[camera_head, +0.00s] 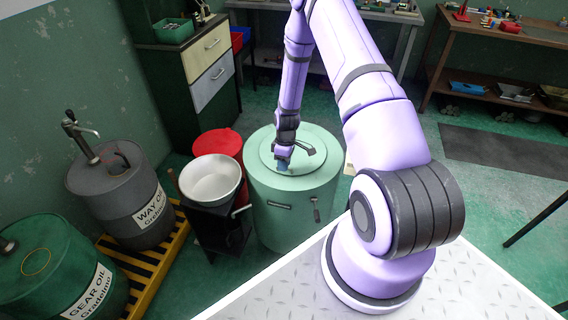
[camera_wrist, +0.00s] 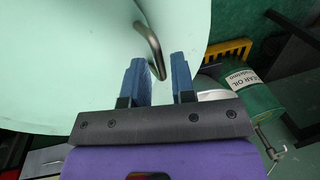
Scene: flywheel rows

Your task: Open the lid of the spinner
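The spinner (camera_head: 290,205) is a pale green round drum in the middle of the head view, with a round lid (camera_head: 268,150) on top that looks closed. A dark bar handle stands on the lid; in the wrist view the handle (camera_wrist: 149,45) is a curved metal bar. My gripper (camera_head: 284,164) is low over the lid beside the handle. In the wrist view, the blue fingers of my gripper (camera_wrist: 160,78) are apart, with the handle's lower end near the left finger and partly between the tips. I cannot tell whether they touch.
A white bowl (camera_head: 210,178) sits on a dark stand left of the spinner, with a red container (camera_head: 219,143) behind it. Oil drums (camera_head: 118,195) stand on a yellow pallet (camera_head: 158,262) at the left. Green floor is free behind and right of the spinner.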

